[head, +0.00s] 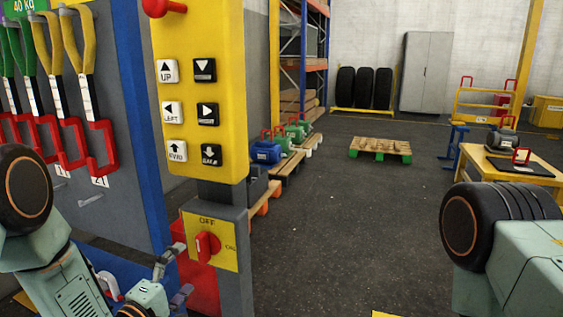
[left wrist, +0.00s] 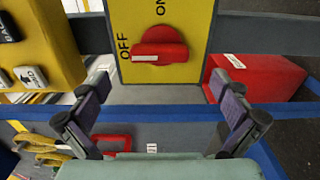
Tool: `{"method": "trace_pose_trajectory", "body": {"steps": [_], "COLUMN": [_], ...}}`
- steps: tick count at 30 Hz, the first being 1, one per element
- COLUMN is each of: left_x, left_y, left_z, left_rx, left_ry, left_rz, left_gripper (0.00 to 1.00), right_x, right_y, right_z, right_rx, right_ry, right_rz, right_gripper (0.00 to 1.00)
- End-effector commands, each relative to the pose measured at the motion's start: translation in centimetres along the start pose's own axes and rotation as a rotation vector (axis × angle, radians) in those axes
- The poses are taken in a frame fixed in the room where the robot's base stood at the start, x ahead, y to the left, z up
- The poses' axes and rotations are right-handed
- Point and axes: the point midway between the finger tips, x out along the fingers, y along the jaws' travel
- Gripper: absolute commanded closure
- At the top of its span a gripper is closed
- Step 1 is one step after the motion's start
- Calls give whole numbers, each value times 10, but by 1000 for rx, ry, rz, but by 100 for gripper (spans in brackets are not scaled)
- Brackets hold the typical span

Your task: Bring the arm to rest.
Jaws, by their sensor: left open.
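A yellow switch plate (head: 210,242) with a red rotary knob (head: 206,246) is on the grey post below the yellow button panel (head: 200,95). In the left wrist view the knob (left wrist: 160,52) is ahead of the gripper, with its white mark on the side of the word OFF. My left gripper (head: 182,272) is open and empty, just left of and below the switch plate in the head view. In the left wrist view its two fingers (left wrist: 162,88) are spread wide, apart from the knob. My right arm shows at the right edge; its gripper is out of view.
A grey board (head: 115,130) with hanging yellow and green slings and red hooks is close on the left. A red box (left wrist: 255,85) is beside the switch. A yellow table (head: 500,165) and a pallet (head: 380,149) stand farther back. The middle floor is clear.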

Motion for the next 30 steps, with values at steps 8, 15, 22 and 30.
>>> {"method": "trace_pose_trajectory", "body": {"steps": [8,15,22,30], "left_x": [48,77,76,76], "left_y": [0,0,0,0], "left_z": [1,1,1,1], "left_rx": [1,36,230,454], "left_ry": [-1,1,2,2], "left_rz": [1,0,1,0], "left_gripper": [0,0,0,0], "right_x": [0,0,1,3], "right_y": [0,0,0,0], "right_z": [0,0,0,0], "right_rx": [0,0,0,0], "right_ry": [0,0,0,0], "right_rz": [0,0,0,0], "right_gripper": [60,60,60,60]}}
